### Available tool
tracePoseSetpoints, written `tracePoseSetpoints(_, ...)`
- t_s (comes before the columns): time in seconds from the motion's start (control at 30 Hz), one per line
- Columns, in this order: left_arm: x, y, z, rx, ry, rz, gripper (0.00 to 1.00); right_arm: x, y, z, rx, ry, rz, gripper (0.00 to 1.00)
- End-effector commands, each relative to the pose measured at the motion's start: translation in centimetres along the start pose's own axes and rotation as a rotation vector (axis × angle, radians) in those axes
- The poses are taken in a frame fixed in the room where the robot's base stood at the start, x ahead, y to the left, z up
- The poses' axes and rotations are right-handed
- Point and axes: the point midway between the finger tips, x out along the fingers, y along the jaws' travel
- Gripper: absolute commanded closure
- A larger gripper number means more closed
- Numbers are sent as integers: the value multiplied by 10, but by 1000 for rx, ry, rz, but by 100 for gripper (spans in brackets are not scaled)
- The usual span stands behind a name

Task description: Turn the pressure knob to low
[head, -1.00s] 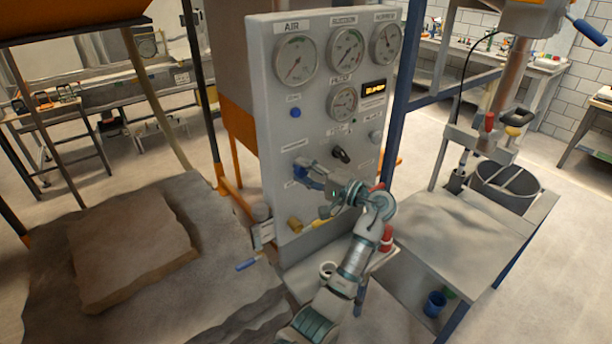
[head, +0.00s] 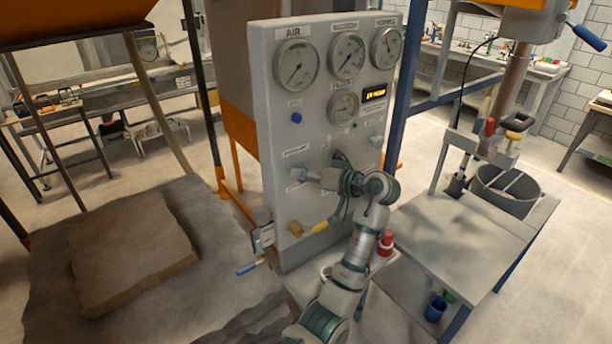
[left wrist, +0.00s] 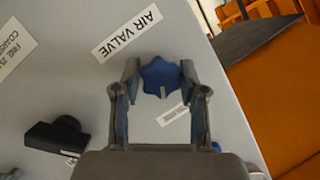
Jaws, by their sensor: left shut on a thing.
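A blue lobed knob (left wrist: 160,76) sits on the grey panel (head: 272,150), beside a label that reads AIR VALVE upside down in the left wrist view. My left gripper (left wrist: 161,84) has a finger on each side of this knob and is shut on it. In the head view, my left gripper (head: 312,175) reaches the lower middle of the panel, and the knob is hidden or too small to make out. A black knob (left wrist: 62,135) shows left of the gripper in the left wrist view. No label reading pressure is legible. My right gripper is not in view.
Several gauges, including the AIR gauge (head: 297,65), and a lit display (head: 374,95) fill the upper panel. A blue button (head: 297,118) is below the gauges. A yellow handle (head: 318,227) sticks out low.

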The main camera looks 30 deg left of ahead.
Motion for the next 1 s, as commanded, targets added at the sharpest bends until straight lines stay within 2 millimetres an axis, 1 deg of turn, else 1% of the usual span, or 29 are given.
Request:
tracePoseSetpoints(0.3,0,-1,-1,-248,-18,104,93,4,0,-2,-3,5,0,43)
tracePoseSetpoints(0.5,0,0,-1,-359,-29,149,93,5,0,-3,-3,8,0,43)
tracePoseSetpoints(0.7,0,-1,-1,-427,-34,176,93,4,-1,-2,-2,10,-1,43)
tracePoseSetpoints(1.0,0,0,0,-457,-38,189,93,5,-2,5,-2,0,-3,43)
